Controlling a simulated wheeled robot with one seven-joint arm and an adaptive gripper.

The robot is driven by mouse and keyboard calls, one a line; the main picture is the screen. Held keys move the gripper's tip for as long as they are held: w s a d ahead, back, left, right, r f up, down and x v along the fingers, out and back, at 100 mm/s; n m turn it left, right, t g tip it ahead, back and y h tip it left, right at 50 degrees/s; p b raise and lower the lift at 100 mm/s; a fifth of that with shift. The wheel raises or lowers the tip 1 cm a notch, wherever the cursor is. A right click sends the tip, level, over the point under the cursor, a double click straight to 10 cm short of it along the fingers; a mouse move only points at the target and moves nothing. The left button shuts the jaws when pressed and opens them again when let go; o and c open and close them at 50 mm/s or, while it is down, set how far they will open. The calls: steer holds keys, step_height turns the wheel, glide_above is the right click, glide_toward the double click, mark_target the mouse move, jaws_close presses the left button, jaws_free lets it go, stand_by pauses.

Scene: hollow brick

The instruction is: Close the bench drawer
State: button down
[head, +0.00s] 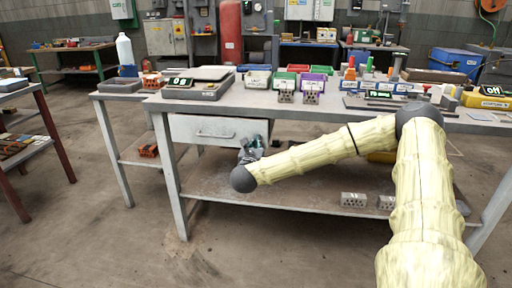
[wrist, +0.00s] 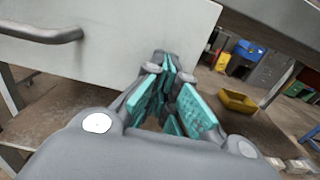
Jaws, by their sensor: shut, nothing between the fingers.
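The bench drawer (head: 190,128) is a pale grey box under the left part of the workbench top in the head view. Its front has a bar handle (head: 214,134). In the wrist view the drawer front (wrist: 115,65) fills the upper left, with the dark handle (wrist: 42,33) at far left. My gripper (head: 256,143) is at the right end of the drawer front, right of the handle. Its teal-padded fingers (wrist: 168,66) are shut and empty, pointing at the front near its right edge. I cannot tell whether they touch it, or how far out the drawer stands.
The workbench top (head: 300,108) carries a scale, bins and tools above the drawer. The lower shelf (head: 290,185) holds small grey bricks (head: 353,200) at right. A yellow bin (wrist: 238,101) shows beyond my gripper in the wrist view. Open floor lies in front.

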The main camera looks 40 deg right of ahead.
steer(key=b+x, duration=0.1)
steer(key=x, duration=0.3)
steer(key=shift+f, duration=0.1)
steer(key=shift+w+d+r, duration=0.2)
steer(key=shift+d+r, duration=0.15)
steer(key=shift+d, duration=0.05)
steer(key=shift+b, duration=0.3)
